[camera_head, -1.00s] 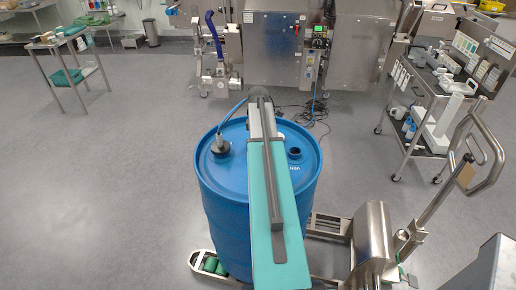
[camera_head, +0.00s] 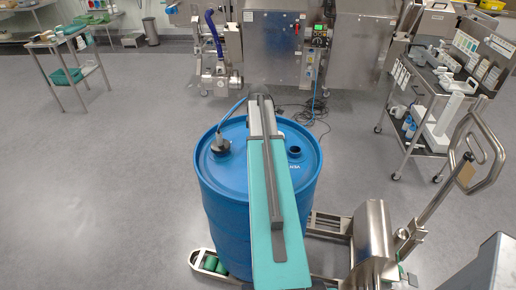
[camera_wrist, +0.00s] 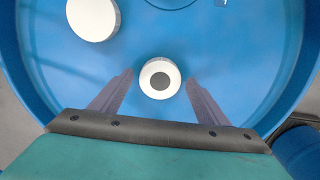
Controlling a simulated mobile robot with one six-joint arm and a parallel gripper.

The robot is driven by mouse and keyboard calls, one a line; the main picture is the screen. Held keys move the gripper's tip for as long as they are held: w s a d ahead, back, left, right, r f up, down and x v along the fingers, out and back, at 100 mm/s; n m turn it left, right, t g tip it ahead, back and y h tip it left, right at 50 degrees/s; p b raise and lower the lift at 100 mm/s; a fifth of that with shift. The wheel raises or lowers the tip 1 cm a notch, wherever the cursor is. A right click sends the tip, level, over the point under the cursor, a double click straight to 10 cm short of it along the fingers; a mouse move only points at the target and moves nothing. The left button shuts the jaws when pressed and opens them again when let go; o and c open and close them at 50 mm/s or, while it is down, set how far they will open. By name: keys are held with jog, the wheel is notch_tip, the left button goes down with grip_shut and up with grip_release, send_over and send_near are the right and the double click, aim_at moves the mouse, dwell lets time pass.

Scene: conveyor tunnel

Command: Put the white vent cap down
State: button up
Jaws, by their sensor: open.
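In the wrist view a small round white cap with a dark grey centre (camera_wrist: 160,79), which looks like the vent cap, sits on the blue drum lid (camera_wrist: 225,60). My gripper (camera_wrist: 159,75) is open, its two fingers on either side of this cap with a gap showing at each side. A larger plain white round piece (camera_wrist: 94,18) is on the lid at the upper left. The blue drum (camera_head: 223,210) stands upright, with an open dark bung hole (camera_head: 294,153) right of my arm.
A dark fitting with a hose (camera_head: 220,146) rises from the drum's left side. A steel lift with a handle (camera_head: 372,240) stands at the right. A loaded cart (camera_head: 425,140) is at the right, a steel machine (camera_head: 275,50) behind. Floor at left is clear.

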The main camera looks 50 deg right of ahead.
notch_tip(320, 180, up, 12)
jog(key=b, duration=0.2)
jog(key=shift+f, duration=0.25)
dwell(0.4)
dwell(0.9)
